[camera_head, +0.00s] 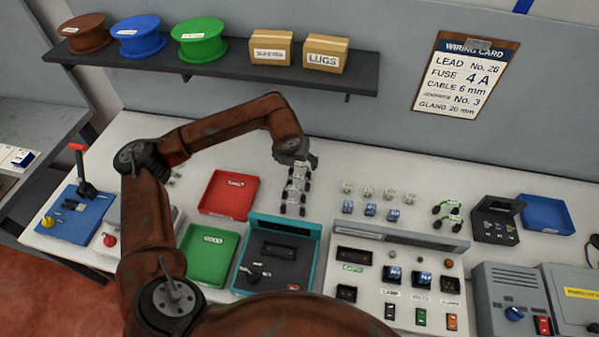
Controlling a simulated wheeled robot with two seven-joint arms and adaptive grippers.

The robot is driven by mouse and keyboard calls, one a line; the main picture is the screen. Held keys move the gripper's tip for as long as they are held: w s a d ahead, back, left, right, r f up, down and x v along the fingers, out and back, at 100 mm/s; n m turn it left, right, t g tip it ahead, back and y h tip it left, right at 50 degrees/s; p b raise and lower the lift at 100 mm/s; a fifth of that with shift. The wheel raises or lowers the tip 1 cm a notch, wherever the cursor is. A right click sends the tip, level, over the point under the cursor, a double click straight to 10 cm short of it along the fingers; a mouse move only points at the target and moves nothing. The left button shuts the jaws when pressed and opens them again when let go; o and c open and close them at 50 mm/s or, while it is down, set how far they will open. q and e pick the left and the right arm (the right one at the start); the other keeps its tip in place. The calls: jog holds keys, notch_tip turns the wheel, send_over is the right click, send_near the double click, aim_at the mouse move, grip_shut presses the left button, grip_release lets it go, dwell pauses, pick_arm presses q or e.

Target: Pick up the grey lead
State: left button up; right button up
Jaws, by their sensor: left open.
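My left gripper (293,210) is open and points down over the white bench, just right of the red tray (229,194) and above the back edge of the teal-framed unit (280,262). Nothing shows between its fingers. Two small curled leads with dark ends and green parts, an upper lead (446,208) and a lower lead (447,223), lie on the bench at the right, well apart from the gripper. I cannot make out a lead that is clearly grey. My right gripper is not in view.
Several small clear and blue parts (370,209) stand between the gripper and the leads. A grey panel (397,285) with switches is in front. A dark device (497,220) and a blue tray (546,214) are at the right. A shelf (330,75) with spools and boxes overhangs behind.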

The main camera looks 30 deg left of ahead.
aim_at(300, 164)
pick_arm(q)
jog(key=x, duration=0.4)
jog(key=shift+w+d+f, duration=0.1)
jog(key=shift+w, duration=0.4)
jog(key=shift+w+f, duration=0.2)
jog(key=shift+f, duration=0.35)
jog(key=shift+c, duration=0.4)
jog(key=c, duration=1.2)
